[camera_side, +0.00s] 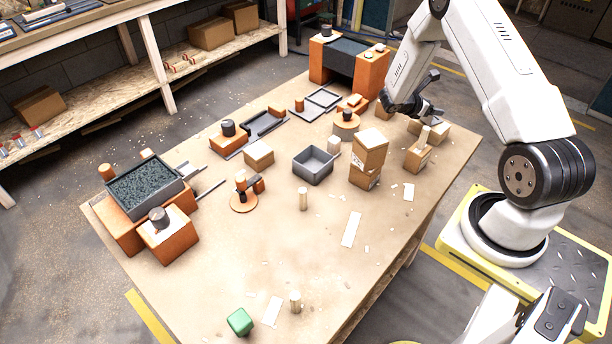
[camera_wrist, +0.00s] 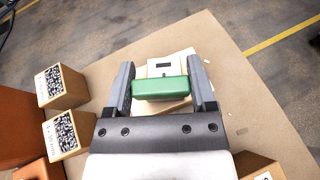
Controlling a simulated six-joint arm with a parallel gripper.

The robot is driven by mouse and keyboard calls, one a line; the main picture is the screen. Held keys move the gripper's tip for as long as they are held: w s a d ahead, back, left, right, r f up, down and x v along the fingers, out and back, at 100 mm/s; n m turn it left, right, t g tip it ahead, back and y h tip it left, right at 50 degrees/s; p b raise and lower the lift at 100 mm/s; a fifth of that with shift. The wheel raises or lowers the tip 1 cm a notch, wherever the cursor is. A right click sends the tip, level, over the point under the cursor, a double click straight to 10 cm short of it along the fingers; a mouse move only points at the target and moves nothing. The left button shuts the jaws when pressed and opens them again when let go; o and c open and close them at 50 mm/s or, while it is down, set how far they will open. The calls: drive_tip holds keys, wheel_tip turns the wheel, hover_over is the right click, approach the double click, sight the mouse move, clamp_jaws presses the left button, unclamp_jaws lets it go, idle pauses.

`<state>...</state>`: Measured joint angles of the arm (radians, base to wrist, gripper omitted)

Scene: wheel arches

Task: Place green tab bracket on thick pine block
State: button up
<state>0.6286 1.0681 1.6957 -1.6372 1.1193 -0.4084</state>
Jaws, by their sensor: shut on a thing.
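The green tab bracket (camera_wrist: 159,90) is between the two fingers of my gripper (camera_wrist: 160,88) in the wrist view, lying crosswise with the fingers shut on its ends. Just beneath it shows a pale wooden block (camera_wrist: 150,107), likely the thick pine block. A pale piece with a dark slot (camera_wrist: 172,67) shows beyond the bracket. I cannot tell whether the bracket touches the block. In the side view my gripper (camera_side: 428,112) is at the table's far right, low over a wooden block (camera_side: 440,133). The held bracket cannot be made out there.
A wooden block (camera_side: 416,160) with a pale peg stands close to my gripper. Stacked cartons (camera_side: 368,152) and a grey bin (camera_side: 314,167) stand to its left. A separate green cube (camera_side: 240,321) lies at the near edge.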

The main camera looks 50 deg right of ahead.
drive_tip(key=shift+f, duration=0.1)
drive_tip(key=o, duration=1.3)
drive_tip(key=shift+c, duration=0.2)
drive_tip(key=shift+w+a+r, duration=0.1)
drive_tip(key=shift+a+r, duration=0.05)
drive_tip(key=shift+r, duration=0.05)
drive_tip(key=v, duration=1.1)
drive_tip(key=shift+a, duration=0.3)
drive_tip(key=shift+w+r, duration=0.1)
